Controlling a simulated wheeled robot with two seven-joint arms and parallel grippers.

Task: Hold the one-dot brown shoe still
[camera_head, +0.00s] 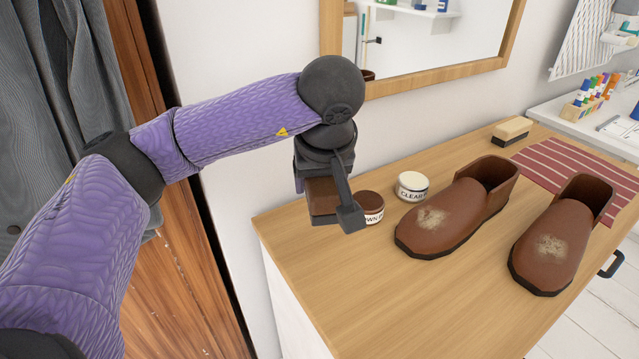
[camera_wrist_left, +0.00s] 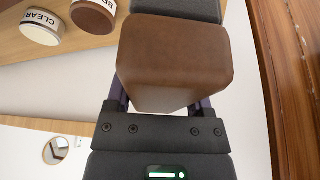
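Two brown shoes stand on the wooden desk: a left-hand one (camera_head: 462,208) and a right-hand one (camera_head: 563,237), each with a pale scuffed patch on its toe. I see no dots on either, so I cannot tell which is the one-dot shoe. My left gripper (camera_head: 335,205) is shut on a brown block (camera_head: 321,196), above the desk's left end and well left of the shoes. The brown block fills the space between the fingers in the left wrist view (camera_wrist_left: 175,60). My right gripper is not in view.
A brown-polish jar (camera_head: 369,208) and a CLEAR jar (camera_head: 411,186) stand between my left gripper and the shoes. A brush (camera_head: 512,130) and a striped red cloth (camera_head: 560,160) lie behind the shoes. The desk front (camera_head: 375,290) is bare. A mirror (camera_head: 430,40) hangs behind.

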